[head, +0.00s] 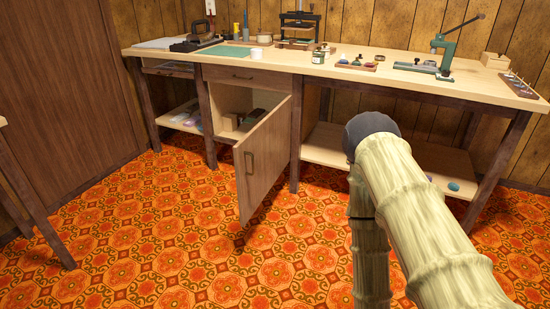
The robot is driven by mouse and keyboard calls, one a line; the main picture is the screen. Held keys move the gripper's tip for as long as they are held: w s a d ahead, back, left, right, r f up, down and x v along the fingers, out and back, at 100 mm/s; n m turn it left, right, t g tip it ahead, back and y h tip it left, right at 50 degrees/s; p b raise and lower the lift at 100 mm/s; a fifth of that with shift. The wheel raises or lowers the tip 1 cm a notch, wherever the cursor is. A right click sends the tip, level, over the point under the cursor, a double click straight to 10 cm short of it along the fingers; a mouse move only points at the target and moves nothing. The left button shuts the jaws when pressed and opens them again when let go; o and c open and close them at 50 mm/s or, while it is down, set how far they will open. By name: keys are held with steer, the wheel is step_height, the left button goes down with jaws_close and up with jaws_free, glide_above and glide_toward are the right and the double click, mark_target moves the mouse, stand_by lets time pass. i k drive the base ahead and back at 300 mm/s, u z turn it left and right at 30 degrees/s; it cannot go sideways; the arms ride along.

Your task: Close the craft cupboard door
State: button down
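The craft cupboard door (268,150) stands open under the workbench, swung out over the floor. My gripper is not in view.
The long workbench (385,72) runs along the back wall, with a green mat (226,51), a press (299,30) and a green lever tool (440,50) on top. A lower shelf (325,148) is right of the cupboard. The patterned floor (150,230) before the door is clear.

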mark_target(260, 156)
steer(key=z, duration=0.35)
steer(key=i, duration=1)
